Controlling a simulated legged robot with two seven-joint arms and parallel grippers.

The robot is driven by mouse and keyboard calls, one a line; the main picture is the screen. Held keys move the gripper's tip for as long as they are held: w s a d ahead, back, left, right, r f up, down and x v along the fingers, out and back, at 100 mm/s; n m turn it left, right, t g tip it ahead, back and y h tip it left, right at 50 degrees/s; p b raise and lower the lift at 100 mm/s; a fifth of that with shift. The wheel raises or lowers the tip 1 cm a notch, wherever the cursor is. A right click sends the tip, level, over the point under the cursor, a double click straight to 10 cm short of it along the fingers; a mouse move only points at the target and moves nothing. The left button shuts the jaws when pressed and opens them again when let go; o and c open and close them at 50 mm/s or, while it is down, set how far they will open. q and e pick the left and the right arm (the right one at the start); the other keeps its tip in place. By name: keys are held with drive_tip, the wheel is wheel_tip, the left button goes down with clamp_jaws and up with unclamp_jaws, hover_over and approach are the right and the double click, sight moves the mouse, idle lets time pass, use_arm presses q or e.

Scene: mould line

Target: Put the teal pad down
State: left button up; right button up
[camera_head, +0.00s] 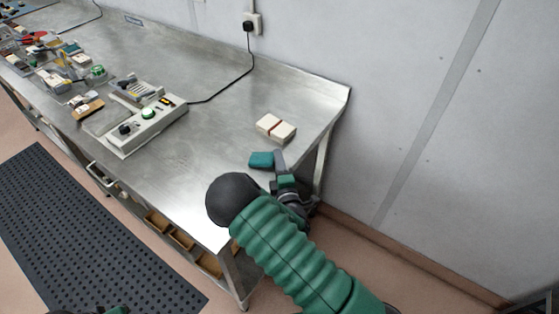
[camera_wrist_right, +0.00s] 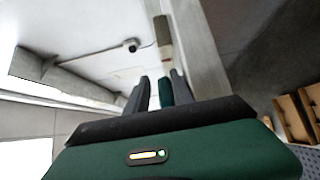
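The teal pad (camera_head: 261,159) is a small block at the near right end of the metal bench, left of a dark finger of my right gripper (camera_head: 280,161). In the right wrist view the pad (camera_wrist_right: 166,92) shows between the two fingers of the right gripper (camera_wrist_right: 158,88). It is close to the right-hand finger, with a pale gap to the left-hand one, so the gripper looks open around it. The pad seems to be at the bench surface, but contact beneath it is hidden.
A cream block with a dark red band (camera_head: 275,128) lies just beyond the pad. A grey control box (camera_head: 147,126) with a green button stands to the left, its cable running to a wall socket. Several small parts crowd the far left. Bare bench (camera_head: 215,135) lies between.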

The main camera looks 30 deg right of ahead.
drive_tip(key=shift+s+d+f, duration=0.15)
drive_tip(key=shift+d+f, duration=0.05)
drive_tip(key=shift+d, duration=0.2)
drive_tip(key=shift+d+f, duration=0.2)
drive_tip(key=shift+d, duration=0.2)
use_arm(q)
drive_tip(key=shift+d+r, duration=0.1)
drive_tip(key=shift+d, duration=0.6)
use_arm(e)
drive_tip(key=shift+a, duration=0.15)
use_arm(q)
drive_tip(key=shift+a, duration=0.1)
